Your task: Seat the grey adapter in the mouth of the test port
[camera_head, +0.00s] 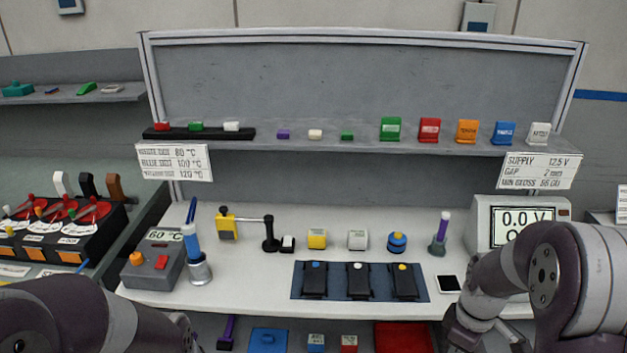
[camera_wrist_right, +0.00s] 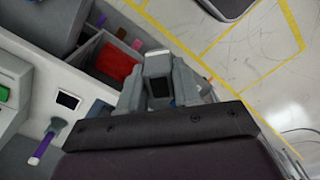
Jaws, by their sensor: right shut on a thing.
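My right gripper (camera_wrist_right: 158,90) is shut on a small grey block-like piece, which I take for the grey adapter (camera_wrist_right: 158,68). The piece has a pale top edge and a dark recess, and sits between the two fingers in the right wrist view. In the head view my right arm reaches in at lower right, in front of the bench edge; the held piece is not clear there. A grey tester (camera_head: 482,222) with a 0.0 V screen stands at the bench's right, partly hidden by my arm. I cannot make out the test port's mouth. My left gripper is out of view.
A red bin (camera_head: 403,337) lies below the front edge. Yellow-lined floor is clear beyond the gripper.

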